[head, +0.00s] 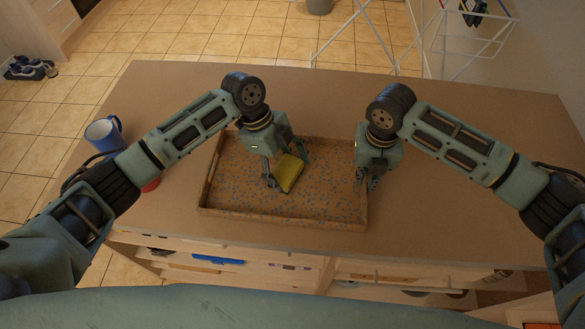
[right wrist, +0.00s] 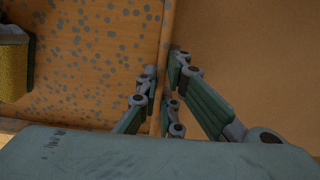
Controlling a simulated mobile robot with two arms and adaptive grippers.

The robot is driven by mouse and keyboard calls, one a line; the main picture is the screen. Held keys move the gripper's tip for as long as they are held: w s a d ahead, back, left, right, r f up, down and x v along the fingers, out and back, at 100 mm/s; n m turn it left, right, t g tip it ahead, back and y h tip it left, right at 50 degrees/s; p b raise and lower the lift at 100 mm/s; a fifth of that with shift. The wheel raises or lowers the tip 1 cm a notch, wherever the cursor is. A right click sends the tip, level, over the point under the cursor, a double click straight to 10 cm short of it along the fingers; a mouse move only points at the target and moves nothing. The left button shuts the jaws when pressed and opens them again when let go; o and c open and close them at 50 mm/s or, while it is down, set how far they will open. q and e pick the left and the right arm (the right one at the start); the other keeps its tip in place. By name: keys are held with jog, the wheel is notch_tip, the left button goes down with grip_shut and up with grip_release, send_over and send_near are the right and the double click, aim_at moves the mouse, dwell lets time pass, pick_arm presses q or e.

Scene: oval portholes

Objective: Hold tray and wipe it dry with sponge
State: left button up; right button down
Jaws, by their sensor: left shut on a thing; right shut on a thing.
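The tray (head: 250,210) is a shallow, brown, rectangular box with grey spots over its floor, lying on the table. My right gripper (head: 372,178) is shut on the tray's right wall. In the right wrist view its fingers (right wrist: 162,95) stand on both sides of the tray wall (right wrist: 168,45). My left gripper (head: 283,172) is over the middle of the tray and shut on the yellow sponge (head: 288,174). The sponge also shows at the left edge of the right wrist view (right wrist: 14,75). I cannot tell whether the sponge touches the tray floor.
The brown table (head: 440,220) is clear to the right of the tray. A blue mug (head: 103,134) stands near the table's left edge, and a red thing (head: 150,185) is partly hidden by my left arm. A white drying rack (head: 425,40) stands behind the table.

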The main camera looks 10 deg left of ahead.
aim_at(309, 182)
pick_arm(q)
jog(key=shift+a+r, duration=0.1)
jog(key=shift+a, duration=2.1)
jog(key=shift+s+d+f, duration=0.1)
jog(key=shift+d, duration=2)
jog(key=shift+d+f, duration=0.1)
jog(key=shift+d, duration=1.95)
pick_arm(e)
jog(key=shift+a+r, duration=0.1)
pick_arm(q)
jog(key=shift+d+f, duration=0.1)
jog(key=shift+d, duration=0.3)
pick_arm(e)
jog(key=shift+a, duration=0.1)
pick_arm(q)
jog(key=s+v, duration=0.1)
jog(key=v, duration=1.1)
jog(key=shift+s+a, duration=0.15)
jog(key=shift+s, duration=0.15)
pick_arm(e)
jog(key=shift+d, duration=0.2)
pick_arm(q)
notch_tip(309, 182, up, 10)
